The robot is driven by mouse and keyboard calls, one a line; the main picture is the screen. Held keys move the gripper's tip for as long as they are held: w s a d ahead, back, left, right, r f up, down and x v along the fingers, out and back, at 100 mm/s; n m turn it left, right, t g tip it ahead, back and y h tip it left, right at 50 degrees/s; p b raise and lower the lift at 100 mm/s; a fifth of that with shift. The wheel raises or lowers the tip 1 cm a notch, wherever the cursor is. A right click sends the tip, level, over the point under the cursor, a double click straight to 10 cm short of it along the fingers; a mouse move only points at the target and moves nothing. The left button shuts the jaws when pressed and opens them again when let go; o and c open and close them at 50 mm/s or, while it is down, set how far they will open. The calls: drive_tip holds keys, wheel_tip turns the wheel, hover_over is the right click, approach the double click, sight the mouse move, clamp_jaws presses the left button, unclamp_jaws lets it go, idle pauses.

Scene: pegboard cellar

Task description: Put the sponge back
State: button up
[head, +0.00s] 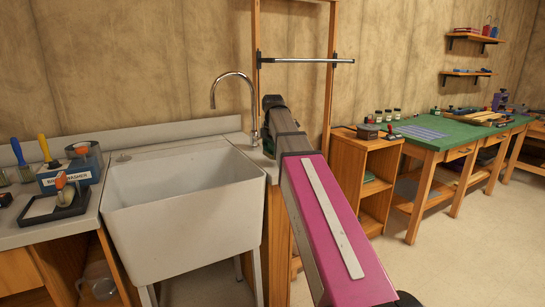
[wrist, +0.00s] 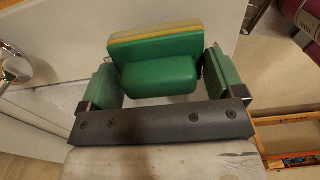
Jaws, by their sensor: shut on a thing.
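The sponge (wrist: 152,38), a green block with a yellow layer along its far edge, shows at the top middle of the wrist view. A rounded green piece bulges on its near side, between the two green fingers of my gripper (wrist: 162,80). The gripper is shut on the sponge, which sits tilted between the fingers.
The white sink (head: 185,205) with a curved tap (head: 232,78) stands left of my arm. Left of it the counter carries a black tray (head: 55,206), a blue box (head: 68,176) and brushes. A wooden shelf unit (head: 366,165) and a green-topped bench (head: 440,132) stand at right. Floor there is clear.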

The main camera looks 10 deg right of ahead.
wheel_tip(320, 180, down, 4)
drive_tip(key=shift+r, duration=0.25)
drive_tip(key=o, duration=0.8)
drive_tip(key=shift+o, duration=0.2)
drive_tip(key=shift+r, duration=0.15)
wheel_tip(320, 180, up, 12)
drive_tip(key=shift+f, duration=0.1)
